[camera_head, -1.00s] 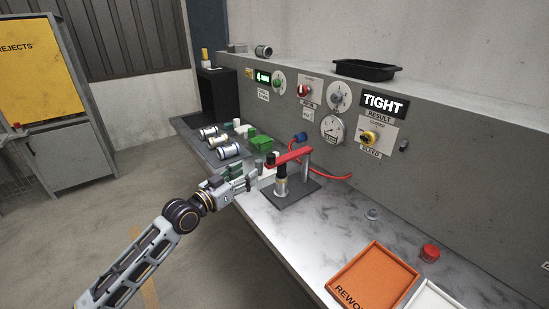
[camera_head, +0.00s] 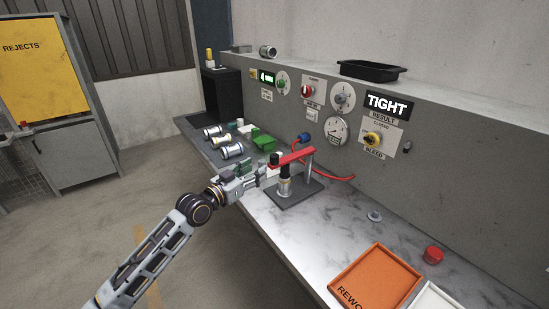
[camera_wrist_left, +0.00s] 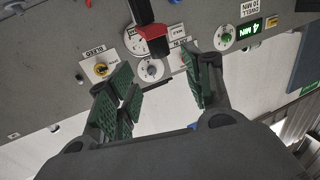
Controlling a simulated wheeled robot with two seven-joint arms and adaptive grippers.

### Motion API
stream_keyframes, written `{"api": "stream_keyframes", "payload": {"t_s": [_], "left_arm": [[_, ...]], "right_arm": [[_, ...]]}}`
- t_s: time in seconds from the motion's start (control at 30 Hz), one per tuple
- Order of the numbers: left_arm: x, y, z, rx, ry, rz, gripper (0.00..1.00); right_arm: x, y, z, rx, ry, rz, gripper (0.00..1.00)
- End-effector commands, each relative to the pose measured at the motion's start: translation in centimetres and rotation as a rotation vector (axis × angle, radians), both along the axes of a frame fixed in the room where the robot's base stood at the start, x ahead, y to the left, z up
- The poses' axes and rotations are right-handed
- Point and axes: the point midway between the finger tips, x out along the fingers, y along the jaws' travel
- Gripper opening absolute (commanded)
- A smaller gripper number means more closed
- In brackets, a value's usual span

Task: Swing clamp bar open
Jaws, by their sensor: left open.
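The red clamp bar (camera_head: 293,156) lies across the top of the fixture, from its grey post (camera_head: 308,163) to a black knob (camera_head: 275,158) at its near end. A metal casting with a black upper part (camera_head: 284,184) stands upright under the bar on a dark base plate (camera_head: 296,198). My left gripper (camera_head: 260,174) is just left of the bar's knob end. In the left wrist view its green-padded fingers (camera_wrist_left: 157,64) are apart, with the red bar end (camera_wrist_left: 153,31) and black knob (camera_wrist_left: 144,10) just beyond the tips. I see no contact. My right gripper is not in view.
Several castings (camera_head: 232,151) and a green block (camera_head: 264,143) lie on the bench to the left. A panel with gauges (camera_head: 335,129) and a yellow bleed knob (camera_head: 373,138) rises behind. An orange rework tray (camera_head: 376,279) is front right.

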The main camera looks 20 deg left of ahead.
Motion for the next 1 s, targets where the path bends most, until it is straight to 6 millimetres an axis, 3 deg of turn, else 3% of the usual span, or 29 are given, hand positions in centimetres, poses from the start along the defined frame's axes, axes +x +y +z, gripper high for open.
{"api": "stream_keyframes", "payload": {"t_s": [0.53,1.0], "left_arm": [[3.8,-1.5,0.1,-0.002,0.0,0.001,0.51],[7.2,-3.0,0.1,-0.001,-0.001,0.0,0.51]], "right_arm": [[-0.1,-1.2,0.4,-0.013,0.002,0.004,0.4],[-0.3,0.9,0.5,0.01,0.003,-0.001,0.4]]}}
